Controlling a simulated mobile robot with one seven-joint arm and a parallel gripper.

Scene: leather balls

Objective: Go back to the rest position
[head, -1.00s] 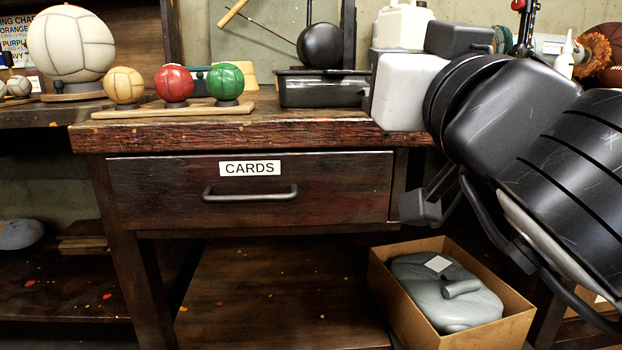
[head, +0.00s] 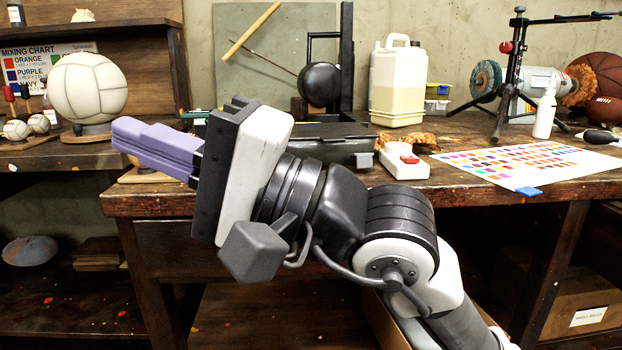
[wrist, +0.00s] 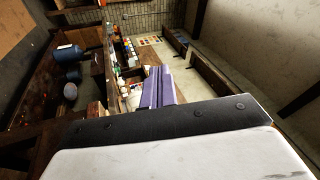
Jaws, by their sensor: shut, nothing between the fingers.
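My gripper (head: 122,140) is in the head view at left of centre, with its purple fingers pressed together and pointing left. It is shut and empty, held in the air in front of the workbench (head: 470,205). The purple fingers also show in the wrist view (wrist: 158,75), side by side. My arm hides most of the drawer front and the small coloured balls seen earlier on the bench. A large pale ball (head: 88,86) sits on a stand to the left, behind the fingertips.
The bench holds a black lidded box (head: 335,140), a jug (head: 397,85), a white device with a red button (head: 403,162), a colour chart (head: 530,160) and a black clamp stand (head: 513,70). A shelf unit stands at left. A cardboard box (head: 575,300) sits low at right.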

